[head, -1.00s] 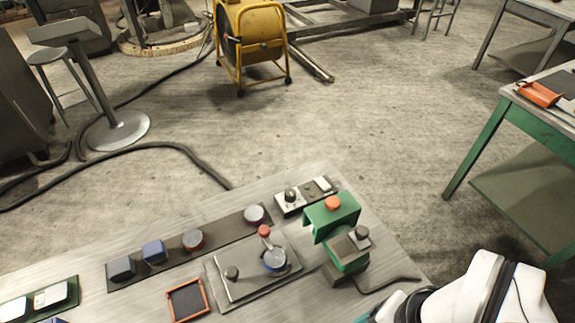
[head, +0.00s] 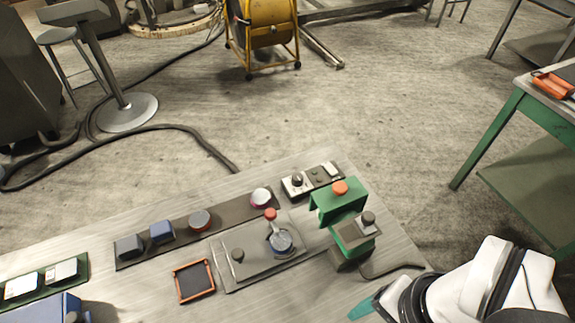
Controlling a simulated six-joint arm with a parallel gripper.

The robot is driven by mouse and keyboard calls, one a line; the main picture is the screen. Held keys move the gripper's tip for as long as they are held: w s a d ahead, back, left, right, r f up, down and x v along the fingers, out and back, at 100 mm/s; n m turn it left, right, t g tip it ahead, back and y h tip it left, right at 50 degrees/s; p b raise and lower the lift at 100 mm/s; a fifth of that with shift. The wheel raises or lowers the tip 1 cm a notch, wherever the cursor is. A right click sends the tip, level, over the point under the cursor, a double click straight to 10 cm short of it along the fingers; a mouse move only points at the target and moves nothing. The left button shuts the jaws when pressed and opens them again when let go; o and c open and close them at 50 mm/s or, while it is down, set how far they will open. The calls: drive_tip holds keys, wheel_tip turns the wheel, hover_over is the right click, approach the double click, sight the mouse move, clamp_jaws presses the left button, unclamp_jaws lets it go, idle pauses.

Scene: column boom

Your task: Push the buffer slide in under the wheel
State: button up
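A green bracket-shaped fixture (head: 337,205) with an orange knob on top stands at the right end of the bench. A grey slide with a dark round knob (head: 368,219) sits on a green block in front of the bracket's opening, on the near right side. It appears to be the buffer slide, sticking out toward me. I cannot make out a wheel under the bracket. My gripper (head: 364,306) shows only as a teal tip beside my white wrist at the bottom right, apart from the slide, nearer to me. Its fingers are mostly hidden, so its opening cannot be told.
A cable (head: 392,268) lies right of the fixture. Bare bench lies in front.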

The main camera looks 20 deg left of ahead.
drive_tip(key=n+h, duration=0.2)
drive_tip(key=n, duration=0.4)
hover_over(237, 253)
wheel_tip(237, 253, down, 16)
drive_tip(key=shift+f, duration=0.25)
clamp_jaws()
